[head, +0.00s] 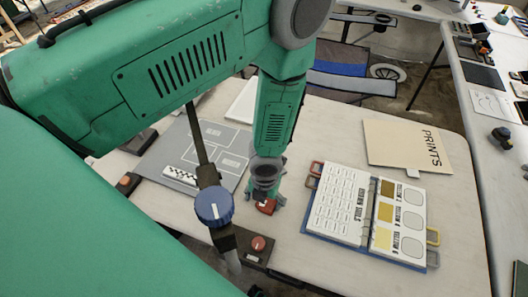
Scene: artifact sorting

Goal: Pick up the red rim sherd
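My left arm comes in from the left and reaches down over the white table (315,262). My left gripper (265,196) points down at the table, just right of the grey mat (228,172). A small red piece (266,207), which looks like the red rim sherd, shows at its fingertips. The fingers appear to be on either side of it, but I cannot tell whether they press on it or whether it is off the table. The gripper body hides part of it. My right gripper is not in view.
A black jointed stand with a blue knob (214,206) rises close left of the gripper; its base carries a red knob (258,243). An open binder (343,205) lies to the right, with a PRINTS folder (395,145) behind. A black-and-white scale bar (181,176) lies on the mat.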

